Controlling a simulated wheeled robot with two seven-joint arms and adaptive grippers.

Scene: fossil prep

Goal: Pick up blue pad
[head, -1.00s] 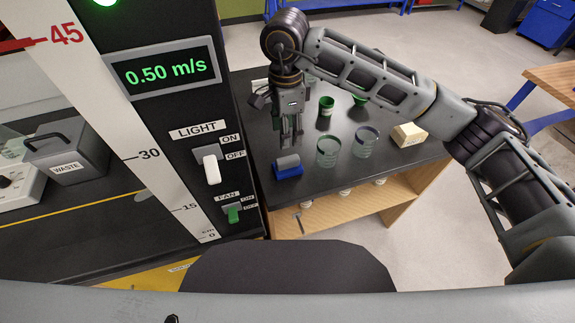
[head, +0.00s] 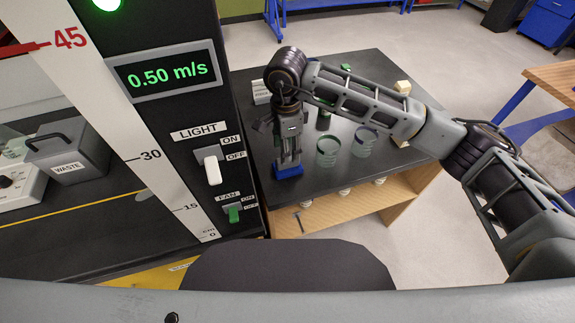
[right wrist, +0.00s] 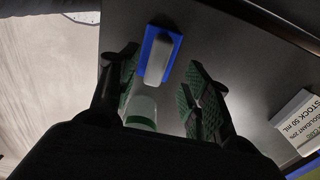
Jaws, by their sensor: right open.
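The blue pad (head: 288,171) lies on the dark side table near its front left edge; its grey top piece is mostly hidden by my gripper in the head view. In the right wrist view the blue pad (right wrist: 148,60) shows with its pale grey raised top, ahead of and roughly between the fingertips. My right gripper (head: 288,158) points down over the pad. In the right wrist view its two green-lined fingers (right wrist: 162,80) are apart, with nothing held between them. My left gripper is in neither view.
Two clear beakers with green markings (head: 328,150) (head: 366,141) stand just right of my gripper. A white box labelled stock (right wrist: 298,125) shows in the right wrist view. The black panel with switches (head: 190,130) rises left of the table.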

